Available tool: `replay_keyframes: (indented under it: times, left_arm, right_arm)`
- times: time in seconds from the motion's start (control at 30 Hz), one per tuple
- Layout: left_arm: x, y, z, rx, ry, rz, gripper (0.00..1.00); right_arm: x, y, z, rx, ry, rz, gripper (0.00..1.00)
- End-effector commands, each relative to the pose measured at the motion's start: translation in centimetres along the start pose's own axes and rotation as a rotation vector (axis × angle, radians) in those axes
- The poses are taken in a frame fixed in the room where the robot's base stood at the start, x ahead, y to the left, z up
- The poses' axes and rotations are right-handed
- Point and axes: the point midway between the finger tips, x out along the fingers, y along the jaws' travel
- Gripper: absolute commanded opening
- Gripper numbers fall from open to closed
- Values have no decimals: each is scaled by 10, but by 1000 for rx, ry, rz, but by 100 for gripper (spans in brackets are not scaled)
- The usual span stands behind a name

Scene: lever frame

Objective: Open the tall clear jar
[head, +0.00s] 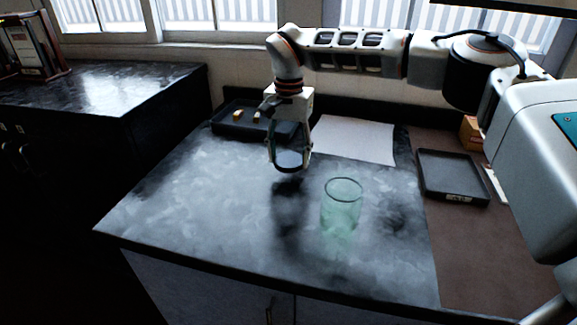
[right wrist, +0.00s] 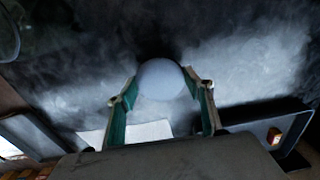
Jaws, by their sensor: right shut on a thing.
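The clear jar (head: 341,208), greenish glass, stands upright on the dark counter with its top uncovered. My right gripper (head: 290,162) is left of the jar and higher, apart from it. It is shut on a round lid (right wrist: 160,80), which shows as a grey-blue disc between the two fingers in the right wrist view. In the head view the lid (head: 291,167) is a dark-rimmed disc above the counter. A curved clear edge at the top left of the right wrist view looks like part of the jar (right wrist: 8,32). My left gripper is out of view.
A black tray (head: 226,128) with small blocks sits at the back left. A white sheet (head: 355,138) lies behind the jar. Another dark tray (head: 453,177) and an orange box (head: 471,133) are on the brown area at right. The counter's front left is clear.

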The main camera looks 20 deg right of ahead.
Motion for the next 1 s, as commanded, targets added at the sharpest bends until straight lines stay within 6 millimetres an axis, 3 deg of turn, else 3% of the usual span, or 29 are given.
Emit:
replay_keyframes:
  times: [0.2, 0.6, 0.63, 0.67, 1.0]
  left_arm:
    - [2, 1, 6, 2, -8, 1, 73]
    - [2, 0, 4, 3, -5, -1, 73]
    - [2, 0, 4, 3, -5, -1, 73]
    - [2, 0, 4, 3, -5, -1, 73]
    - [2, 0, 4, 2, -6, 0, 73]
  right_arm:
    - [33, 1, 0, 0, -3, 3, 26]
    - [37, 0, 0, 0, -1, 1, 26]
    - [37, 0, 0, 0, -1, 1, 59]
    - [37, 0, 0, 0, -1, 1, 67]
    - [36, 0, 0, 0, -1, 1, 68]
